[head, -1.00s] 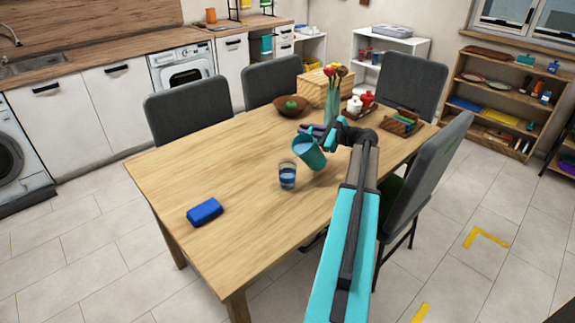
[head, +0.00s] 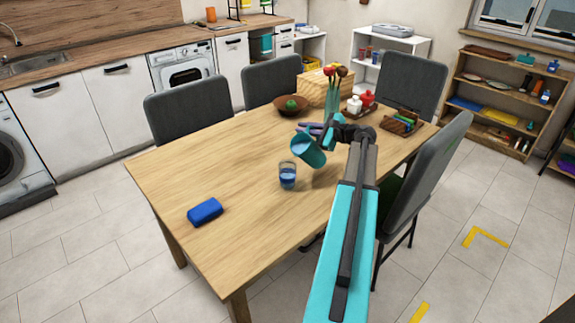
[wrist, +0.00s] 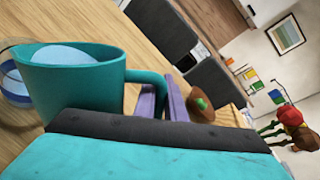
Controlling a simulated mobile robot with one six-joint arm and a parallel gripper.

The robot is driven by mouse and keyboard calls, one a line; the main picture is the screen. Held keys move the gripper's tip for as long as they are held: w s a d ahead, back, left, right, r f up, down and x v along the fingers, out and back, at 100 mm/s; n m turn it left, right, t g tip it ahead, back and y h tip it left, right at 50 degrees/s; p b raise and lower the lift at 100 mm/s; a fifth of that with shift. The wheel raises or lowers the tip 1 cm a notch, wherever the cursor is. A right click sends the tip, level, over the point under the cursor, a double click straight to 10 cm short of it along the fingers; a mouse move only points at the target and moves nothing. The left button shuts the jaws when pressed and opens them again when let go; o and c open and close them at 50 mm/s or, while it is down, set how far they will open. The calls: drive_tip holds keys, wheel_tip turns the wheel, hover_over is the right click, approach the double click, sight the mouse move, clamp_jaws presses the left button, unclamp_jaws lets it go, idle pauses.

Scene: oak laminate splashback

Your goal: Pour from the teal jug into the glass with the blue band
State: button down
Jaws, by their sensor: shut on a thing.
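The teal jug (head: 314,152) is held above the table, tilted left, its mouth close above and beside the glass with the blue band (head: 288,179). Pale blue liquid shows inside the jug in the wrist view (wrist: 85,88). The glass stands upright on the table; in the wrist view it (wrist: 14,88) is partly hidden behind the jug. I cannot see a stream between them, and the glass's fill level is unclear. My gripper (head: 312,129) has purple fingers, shut on the jug's handle at the jug's right side in the wrist view (wrist: 164,102).
A blue block-shaped item (head: 205,212) lies at the table's front left. A brown bowl (head: 281,110) with a green item, a wooden box (head: 318,92), a vase with red flowers and a tray stand behind the jug. Chairs surround the table (head: 245,220). Its left half is mostly clear.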

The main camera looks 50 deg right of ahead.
drive_tip(key=shift+w+a+r+n+p, duration=0.1)
drive_tip(key=shift+a+r+n+p, duration=0.35)
drive_tip(key=shift+r+n, duration=0.3)
idle(1.0)
drive_tip(key=shift+a+n+g+h, duration=0.3)
drive_tip(key=shift+n+g, duration=0.2)
drive_tip(key=shift+n, duration=0.05)
idle(1.7)
drive_tip(key=d+f+m+b, duration=0.1)
drive_tip(key=d+f+m+y+b, duration=0.1)
drive_tip(key=m, duration=0.1)
drive_tip(key=shift+d+f+t, duration=0.1)
drive_tip(key=shift+f+t, duration=0.2)
drive_tip(key=shift+t, duration=0.1)
drive_tip(key=shift+s+d+f, duration=0.1)
drive_tip(key=shift+s+f, duration=0.05)
drive_tip(key=shift+s, duration=0.05)
drive_tip(key=d+f+m+t+y+b, duration=0.1)
drive_tip(key=d+f+m+t+b, duration=0.1)
drive_tip(key=m, duration=0.4)
drive_tip(key=shift+s+d+f+t+b, duration=0.35)
drive_tip(key=shift+d+f+b, duration=0.2)
drive_tip(key=shift+d+f, duration=0.6)
